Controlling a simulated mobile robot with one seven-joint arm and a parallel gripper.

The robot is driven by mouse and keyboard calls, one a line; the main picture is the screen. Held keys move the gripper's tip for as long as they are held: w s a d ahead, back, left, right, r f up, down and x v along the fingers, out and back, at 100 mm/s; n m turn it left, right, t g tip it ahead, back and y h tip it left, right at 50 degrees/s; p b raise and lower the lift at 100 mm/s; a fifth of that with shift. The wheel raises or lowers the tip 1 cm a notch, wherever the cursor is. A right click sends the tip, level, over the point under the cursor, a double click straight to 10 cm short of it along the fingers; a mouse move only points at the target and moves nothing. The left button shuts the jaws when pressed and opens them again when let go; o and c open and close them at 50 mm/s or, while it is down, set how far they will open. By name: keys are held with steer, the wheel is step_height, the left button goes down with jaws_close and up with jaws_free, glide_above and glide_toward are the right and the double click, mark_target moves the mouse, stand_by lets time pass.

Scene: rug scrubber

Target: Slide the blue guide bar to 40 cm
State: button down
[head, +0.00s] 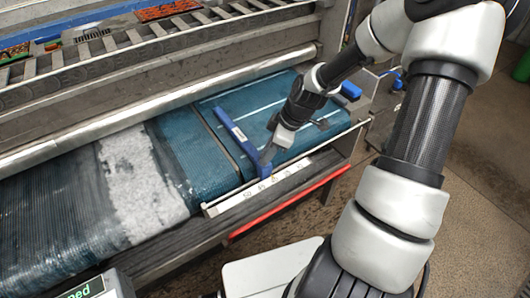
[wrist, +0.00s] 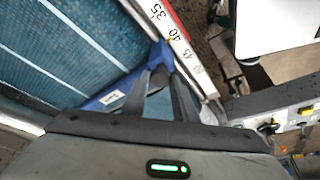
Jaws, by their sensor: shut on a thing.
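The blue guide bar (head: 235,136) lies across the teal belt, from the rear roller side to the front scale. My gripper (head: 269,153) is shut on its front end, beside the scale. In the wrist view the bar (wrist: 112,97) runs up to the right, and my fingers (wrist: 160,76) close around its end. The white scale strip (head: 236,198) runs along the belt's front edge. In the wrist view the scale (wrist: 172,28) shows 35 and 40, then further marks. The bar's end is beside the scale just past the 40; the exact reading is unclear.
The teal belt (head: 262,98) has white lines to the right of the bar. A grey-white foamy patch (head: 137,178) lies on the left. A red strip (head: 290,207) edges the machine's front. A panel with switches and sockets (wrist: 290,115) stands at right in the wrist view.

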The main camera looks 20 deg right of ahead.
steer(key=c, duration=1.4)
jaws_free()
steer(key=shift+c, duration=0.2)
steer(key=p+v, duration=0.2)
steer(key=v, duration=1.5)
steer(key=shift+r, duration=0.15)
steer(key=shift+d, duration=0.1)
